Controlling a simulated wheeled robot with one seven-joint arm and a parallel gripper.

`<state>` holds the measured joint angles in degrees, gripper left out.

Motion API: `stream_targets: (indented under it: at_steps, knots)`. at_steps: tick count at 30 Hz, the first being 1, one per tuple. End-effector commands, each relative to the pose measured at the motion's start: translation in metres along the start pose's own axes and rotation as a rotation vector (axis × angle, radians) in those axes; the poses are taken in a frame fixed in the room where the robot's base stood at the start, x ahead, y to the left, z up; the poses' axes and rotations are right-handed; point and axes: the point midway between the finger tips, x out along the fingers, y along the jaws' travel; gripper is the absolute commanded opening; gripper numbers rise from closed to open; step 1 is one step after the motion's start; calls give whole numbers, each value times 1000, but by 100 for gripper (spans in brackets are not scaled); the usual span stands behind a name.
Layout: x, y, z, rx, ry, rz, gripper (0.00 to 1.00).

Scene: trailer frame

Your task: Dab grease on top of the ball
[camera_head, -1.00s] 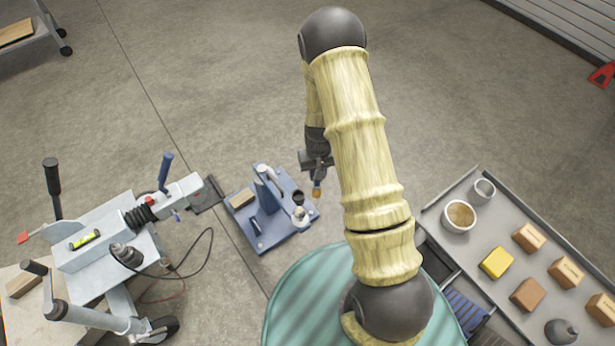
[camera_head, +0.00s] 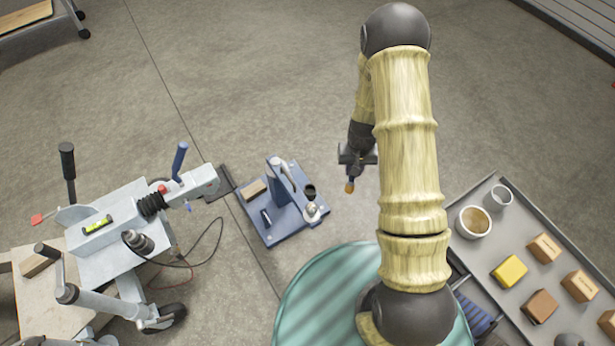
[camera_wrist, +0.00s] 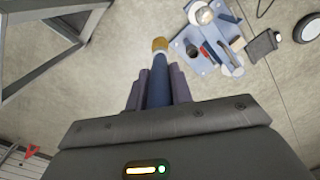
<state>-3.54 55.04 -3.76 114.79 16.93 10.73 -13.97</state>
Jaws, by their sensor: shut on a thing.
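My gripper (camera_head: 355,165) is shut on a brush with a blue handle (camera_wrist: 157,88) and a tan bristle tip (camera_wrist: 160,44). The tip also shows in the head view (camera_head: 349,188), pointing down over open floor. A pale, shiny ball (camera_head: 312,209) sits at the right corner of a blue stand (camera_head: 284,226). The brush tip is to the right of the ball and clearly apart from it. In the wrist view the blue stand (camera_wrist: 190,36) is at the upper right. I cannot tell whether grease is on the ball or the bristles.
A grey trailer coupling (camera_head: 203,183) with handles is left of the stand. A grey tray table (camera_head: 476,262) at right holds a bowl (camera_head: 474,222), a cup (camera_head: 499,198), a yellow block (camera_head: 509,271) and several brown blocks. Bare floor lies beyond my arm.

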Motion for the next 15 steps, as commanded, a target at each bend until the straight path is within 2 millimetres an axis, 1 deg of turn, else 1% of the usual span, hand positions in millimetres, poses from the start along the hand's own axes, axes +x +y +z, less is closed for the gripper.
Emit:
stream_targets:
  at_steps: [2, 5, 9, 12, 15]
  knots:
    - [0, -14, 0, 43, -2, -1, 0]
    - [2, -39, 1, 155, -3, -3, 0]
    - [8, -85, 8, 376, -6, -2, 0]
    - [12, -115, 14, 527, -5, 0, 0]
    - [17, -134, 20, 638, -1, 1, 0]
